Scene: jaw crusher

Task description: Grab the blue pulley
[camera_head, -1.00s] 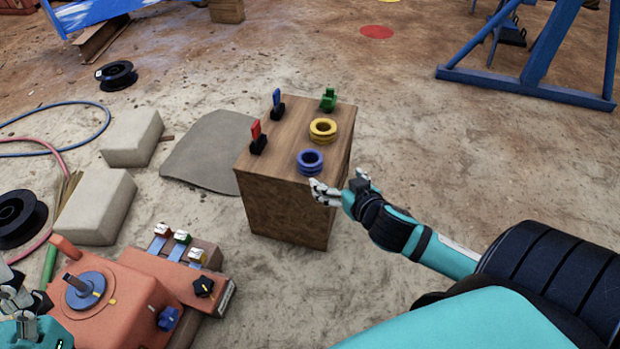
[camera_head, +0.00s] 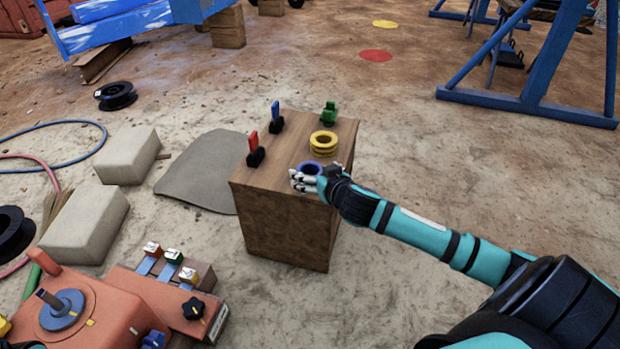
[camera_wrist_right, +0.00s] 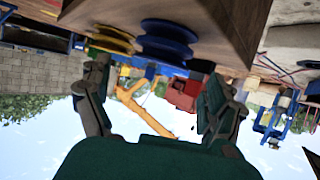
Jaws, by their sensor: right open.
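The blue pulley (camera_head: 311,167) sits on the front right part of the wooden block's top (camera_head: 268,178). In the head view my right gripper (camera_head: 297,181) is at the block's front right edge and hides the near part of the pulley. In the right wrist view the blue pulley (camera_wrist_right: 167,38) shows upside down, ahead of the open fingers (camera_wrist_right: 160,95) and roughly between them. The fingers appear apart from it, with nothing between them. A yellow pulley (camera_head: 323,143) stands just behind the blue one, and also shows in the wrist view (camera_wrist_right: 112,38). My left gripper is out of view.
A red-handled switch (camera_head: 254,150), a blue-handled switch (camera_head: 276,118) and a green part (camera_head: 329,112) stand on the block. An orange control box (camera_head: 95,310) is at lower left. Pale stone blocks (camera_head: 88,222) lie left. Ground right of the block is open.

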